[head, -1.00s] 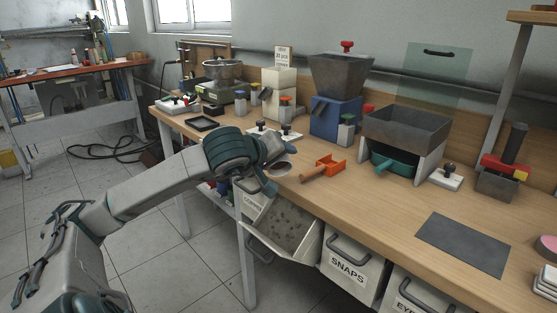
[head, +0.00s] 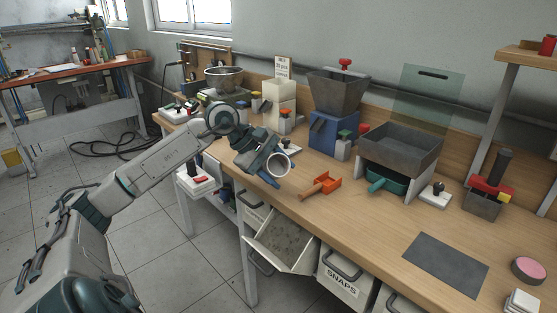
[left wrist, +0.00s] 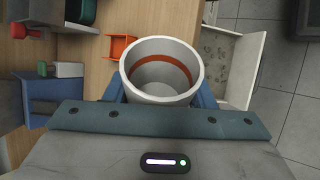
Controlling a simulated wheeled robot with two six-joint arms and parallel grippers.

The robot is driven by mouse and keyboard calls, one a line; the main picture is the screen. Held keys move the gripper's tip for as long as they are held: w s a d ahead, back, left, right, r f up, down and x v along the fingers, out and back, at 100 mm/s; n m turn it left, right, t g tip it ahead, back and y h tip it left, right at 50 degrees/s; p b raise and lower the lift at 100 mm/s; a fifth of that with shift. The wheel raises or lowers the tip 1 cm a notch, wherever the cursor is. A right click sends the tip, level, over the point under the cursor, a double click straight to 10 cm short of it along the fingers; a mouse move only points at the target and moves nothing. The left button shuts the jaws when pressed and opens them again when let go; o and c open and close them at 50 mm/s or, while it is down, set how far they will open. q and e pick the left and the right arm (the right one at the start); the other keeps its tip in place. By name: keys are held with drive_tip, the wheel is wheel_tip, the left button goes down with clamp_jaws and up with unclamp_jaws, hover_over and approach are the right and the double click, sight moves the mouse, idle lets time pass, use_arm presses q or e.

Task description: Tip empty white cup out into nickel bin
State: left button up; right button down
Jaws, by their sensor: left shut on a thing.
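The white cup (head: 279,156) is in my left gripper (head: 270,174), above the front edge of the bench. A grey bin (head: 311,254) hangs pulled out and tipped open below the bench edge, with small pieces inside. It shows beyond the cup in the left wrist view (left wrist: 249,68). Its label is not readable, so I cannot tell whether it is the nickel bin. My right gripper is out of view.
An orange scoop (head: 325,184) lies on the bench just right of the cup. The SNAPS bin (head: 345,283) is beside the open bin. A blue hopper machine (head: 330,130) and a grey tray on a stand (head: 402,147) are behind. A dark mat (head: 446,264) lies at the right.

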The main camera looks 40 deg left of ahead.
use_arm(q)
drive_tip(key=r+n+g+h+p, duration=0.1)
drive_tip(key=h, duration=0.1)
drive_tip(key=shift+h+p, duration=0.4)
drive_tip(key=n+g+h, duration=0.1)
drive_tip(key=n+h, duration=0.1)
drive_tip(key=h, duration=0.1)
drive_tip(key=shift+g, duration=0.4)
drive_tip(key=shift+r+n+h, duration=0.15)
drive_tip(key=shift+n+h, duration=0.45)
drive_tip(key=shift+h, duration=0.3)
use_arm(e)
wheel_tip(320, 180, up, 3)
